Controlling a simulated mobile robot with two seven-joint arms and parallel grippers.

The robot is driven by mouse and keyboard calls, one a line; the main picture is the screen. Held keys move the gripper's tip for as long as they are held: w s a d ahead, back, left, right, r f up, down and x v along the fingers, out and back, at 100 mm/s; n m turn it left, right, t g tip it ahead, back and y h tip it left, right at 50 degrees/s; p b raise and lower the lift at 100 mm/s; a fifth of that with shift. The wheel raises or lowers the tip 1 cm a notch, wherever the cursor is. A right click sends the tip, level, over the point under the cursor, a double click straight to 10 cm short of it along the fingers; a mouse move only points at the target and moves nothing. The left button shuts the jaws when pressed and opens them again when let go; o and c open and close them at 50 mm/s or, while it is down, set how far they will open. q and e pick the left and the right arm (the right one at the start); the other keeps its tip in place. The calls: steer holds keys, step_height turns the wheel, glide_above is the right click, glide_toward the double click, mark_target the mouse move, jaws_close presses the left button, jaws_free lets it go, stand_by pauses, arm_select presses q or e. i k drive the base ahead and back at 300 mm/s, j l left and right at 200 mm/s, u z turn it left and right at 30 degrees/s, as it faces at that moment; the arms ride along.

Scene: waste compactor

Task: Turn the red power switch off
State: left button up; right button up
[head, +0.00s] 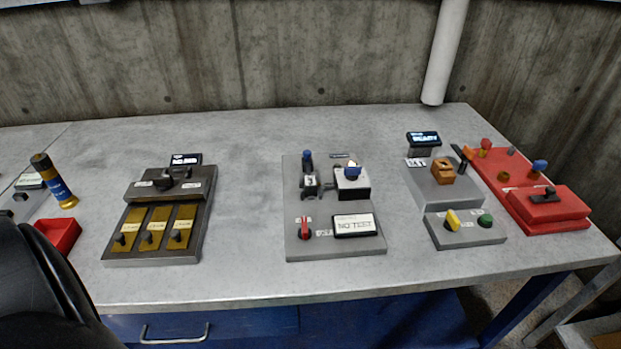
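A small red switch (304,228) with a pale pointer sits at the front left of the grey middle panel (335,248). Its pointer looks roughly upright; I cannot read its marked positions. A white display reading "NO TEST" (355,225) is beside it on the right. Nothing is touching the switch. Neither of my grippers is in view. A dark rounded part at the lower left looks like my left arm and is far from the switch.
Right are a grey unit (465,238) with yellow and green knobs and a red panel (550,215). Bare table (245,200) lies between the panels.

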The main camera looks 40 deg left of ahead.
mark_target(305, 233)
steer(key=u, duration=1.05)
